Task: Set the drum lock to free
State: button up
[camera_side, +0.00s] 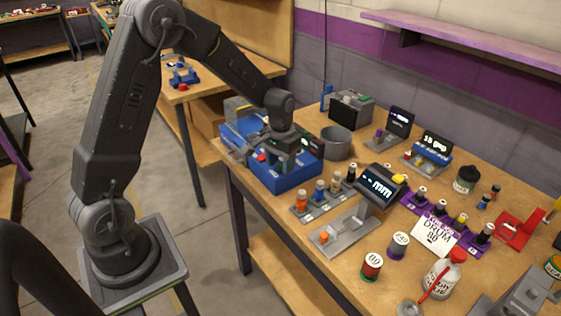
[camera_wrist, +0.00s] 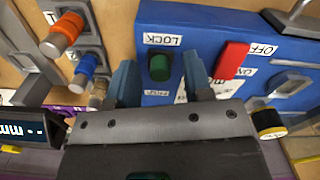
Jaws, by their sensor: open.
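The drum lock is a dark green knob (camera_wrist: 159,67) on a blue panel (camera_wrist: 160,15) in the wrist view. A label reading LOCK, upside down, is just above it, and a partly legible label is just below it. I cannot tell which setting the knob is at. My gripper (camera_wrist: 158,60) is open, with one finger on each side of the knob. I cannot tell whether either finger touches it. In the side view my gripper (camera_side: 284,158) is low over the blue box (camera_side: 292,182) and hides the knob.
A red switch (camera_wrist: 232,60) marked OFF and ON stands close to the right finger. Orange (camera_wrist: 68,27) and blue (camera_wrist: 89,65) pegs are on a grey track at left. A grey round container (camera_side: 336,143) and a display (camera_side: 380,184) stand near the blue box.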

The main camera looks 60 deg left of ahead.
grip_shut()
dwell(0.3)
jog(key=shift+w+r, duration=0.1)
jog(key=shift+w, duration=2.15)
grip_release()
notch_tip(320, 180, up, 14)
